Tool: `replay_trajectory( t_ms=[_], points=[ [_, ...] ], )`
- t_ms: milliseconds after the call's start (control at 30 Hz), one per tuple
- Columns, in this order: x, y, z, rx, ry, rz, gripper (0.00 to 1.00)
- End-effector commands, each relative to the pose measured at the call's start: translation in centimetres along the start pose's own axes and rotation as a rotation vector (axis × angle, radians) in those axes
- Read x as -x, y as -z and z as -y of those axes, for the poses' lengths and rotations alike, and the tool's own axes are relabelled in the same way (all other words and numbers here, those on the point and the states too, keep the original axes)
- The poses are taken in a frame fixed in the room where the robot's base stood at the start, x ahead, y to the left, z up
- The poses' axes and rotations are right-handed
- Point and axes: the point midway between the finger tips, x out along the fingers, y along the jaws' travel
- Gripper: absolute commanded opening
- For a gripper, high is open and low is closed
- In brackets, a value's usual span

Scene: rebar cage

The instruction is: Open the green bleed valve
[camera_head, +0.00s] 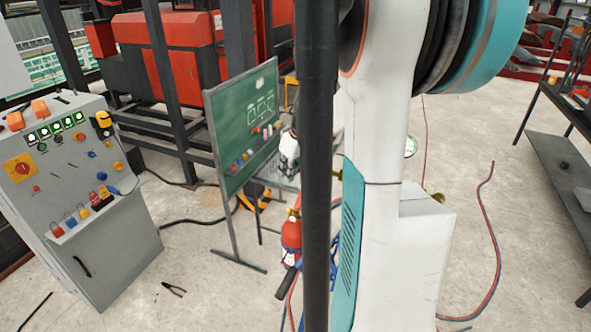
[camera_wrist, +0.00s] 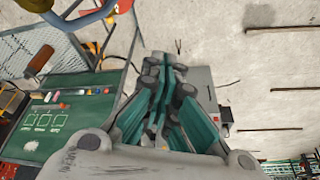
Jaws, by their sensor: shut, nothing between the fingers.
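My gripper (camera_wrist: 165,85) shows in the wrist view with its teal and grey fingers drawn together and nothing between them. In the head view, part of my gripper (camera_head: 288,150) shows in front of the green board, mostly hidden by a dark upright and my arm. I cannot make out a green bleed valve in either view. A round green-rimmed dial (camera_head: 411,146) shows right of my arm, with a brass fitting (camera_head: 437,198) below it. A red cylinder (camera_head: 291,235) stands left of my arm.
A green board (camera_head: 243,128) stands on legs behind the gripper. A grey control cabinet (camera_head: 85,185) stands at left, with pliers (camera_head: 174,289) on the floor nearby. Red and blue hoses (camera_head: 492,235) lie at right. A dark shelf (camera_head: 560,165) is at far right.

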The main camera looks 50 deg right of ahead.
Motion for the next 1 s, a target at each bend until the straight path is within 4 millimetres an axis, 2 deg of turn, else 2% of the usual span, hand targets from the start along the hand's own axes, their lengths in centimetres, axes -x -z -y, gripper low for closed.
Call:
replay_trajectory(
  t_ms=[33, 100, 267, 467, 867, 1000],
  points=[
    [1.3, -0.1, -1.4, 0.005, -0.004, -0.005, 0.00],
    [1.7, -0.3, -2.6, 0.017, -0.006, -0.009, 0.00],
    [1.7, -0.7, -3.6, 0.032, -0.008, -0.014, 0.00],
    [-0.7, -0.6, -3.6, 0.034, -0.008, -0.014, 0.00],
    [-8.2, -0.5, -3.6, 0.034, -0.008, -0.014, 0.00],
    [-8.2, -2.6, -3.8, 0.031, -0.009, -0.014, 0.00]
  ],
)
